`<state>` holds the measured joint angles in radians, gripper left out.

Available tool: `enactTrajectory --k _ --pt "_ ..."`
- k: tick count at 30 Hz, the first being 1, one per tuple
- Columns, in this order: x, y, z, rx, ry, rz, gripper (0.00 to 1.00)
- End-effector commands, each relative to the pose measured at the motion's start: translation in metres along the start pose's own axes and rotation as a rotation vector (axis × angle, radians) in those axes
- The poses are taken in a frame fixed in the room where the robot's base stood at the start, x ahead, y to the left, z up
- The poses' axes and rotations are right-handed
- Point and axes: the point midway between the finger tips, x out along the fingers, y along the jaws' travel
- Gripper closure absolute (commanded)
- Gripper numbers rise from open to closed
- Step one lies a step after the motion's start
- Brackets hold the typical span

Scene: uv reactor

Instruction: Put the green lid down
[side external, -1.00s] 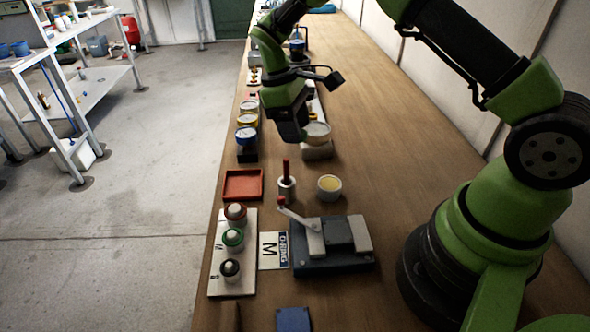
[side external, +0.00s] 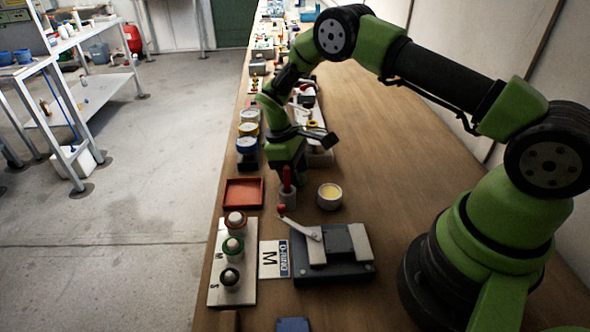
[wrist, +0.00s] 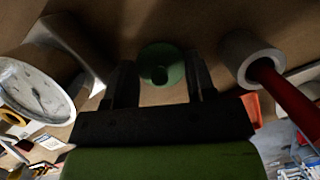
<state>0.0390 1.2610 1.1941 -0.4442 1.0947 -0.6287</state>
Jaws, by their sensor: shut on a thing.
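The green lid (wrist: 162,66) is round with a darker knob in its middle. In the wrist view it sits between the two fingers of my gripper (wrist: 160,82), which is shut on it. The brown bench surface shows behind it; I cannot tell whether the lid touches the bench. In the side view my gripper (side external: 288,172) is low over the bench, just behind the holder with the red handle (side external: 287,182). The lid is hidden there.
A pale cup with yellow contents (side external: 329,195) stands right of the holder. A red tray (side external: 243,193) lies to its left. A lever press (side external: 333,252) and a board with knobs (side external: 232,262) stand nearer.

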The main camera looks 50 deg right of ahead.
Motion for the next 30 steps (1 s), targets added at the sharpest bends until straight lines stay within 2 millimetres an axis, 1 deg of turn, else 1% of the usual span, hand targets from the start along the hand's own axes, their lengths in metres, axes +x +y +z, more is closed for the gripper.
enactTrajectory --k 1,2,3,11,14,17,24,27,30 --pt "0.001 0.000 0.000 0.000 0.000 0.000 0.47" --pt "0.001 0.000 0.000 0.000 0.000 0.000 0.40" --pt "0.001 0.000 0.000 0.000 0.000 0.000 0.38" --pt "0.000 0.000 0.000 0.000 0.000 0.000 0.38" --pt "-0.008 0.000 0.000 0.000 0.002 0.000 0.38" --pt "-0.024 0.000 -0.001 0.001 0.004 0.001 0.38" --pt "-0.078 0.001 -0.001 -0.001 0.005 0.002 0.38" --pt "-0.097 0.000 -0.001 -0.001 0.004 0.000 0.38" --pt "-0.110 0.001 -0.001 -0.002 0.002 0.001 0.38"
